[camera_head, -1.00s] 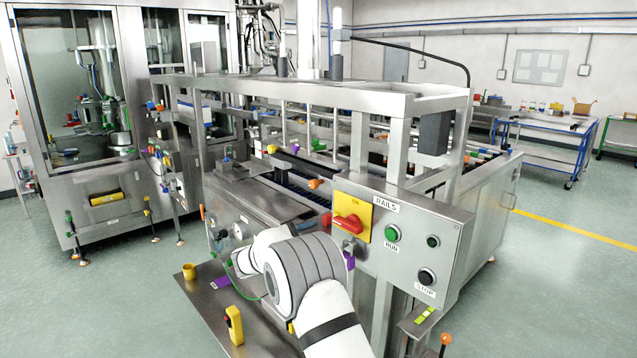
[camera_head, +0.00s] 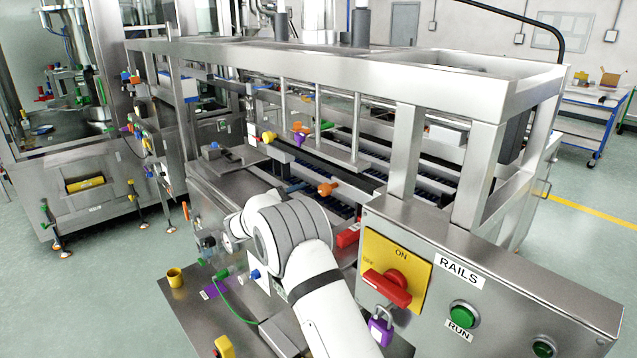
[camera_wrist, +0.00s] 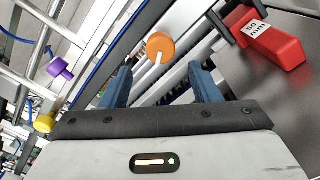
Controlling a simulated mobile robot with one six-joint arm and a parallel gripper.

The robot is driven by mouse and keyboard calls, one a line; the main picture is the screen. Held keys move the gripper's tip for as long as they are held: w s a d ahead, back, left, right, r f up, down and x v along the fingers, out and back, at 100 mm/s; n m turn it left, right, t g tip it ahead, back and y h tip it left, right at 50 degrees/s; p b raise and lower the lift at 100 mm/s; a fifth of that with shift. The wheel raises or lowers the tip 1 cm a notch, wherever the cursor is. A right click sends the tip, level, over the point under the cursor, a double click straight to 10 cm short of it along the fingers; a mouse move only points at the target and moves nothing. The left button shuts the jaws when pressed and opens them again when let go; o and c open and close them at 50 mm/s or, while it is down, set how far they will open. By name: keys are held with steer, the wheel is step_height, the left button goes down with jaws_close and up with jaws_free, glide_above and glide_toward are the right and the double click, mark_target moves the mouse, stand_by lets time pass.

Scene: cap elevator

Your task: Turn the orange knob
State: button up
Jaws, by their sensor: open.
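The orange knob (camera_head: 328,188) sits on the rail assembly of the machine, left of the control panel in the head view. The knob looks apart from both fingers.
A red block labelled "50 mm" (camera_wrist: 270,38) lies right of the fingers. A purple knob (camera_wrist: 60,69) and a yellow knob (camera_wrist: 44,122) are at left. The metal frame (camera_head: 420,82) stands over the rails. The control panel (camera_head: 530,290) with a red switch (camera_head: 388,287) is right of my arm.

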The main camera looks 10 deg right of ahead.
mark_target(321, 191)
steer(key=p+x, duration=0.2)
steer(key=x, duration=0.6)
steer(key=shift+s+r, duration=0.1)
steer(key=shift+r, duration=0.05)
steer(key=shift+c, duration=0.6)
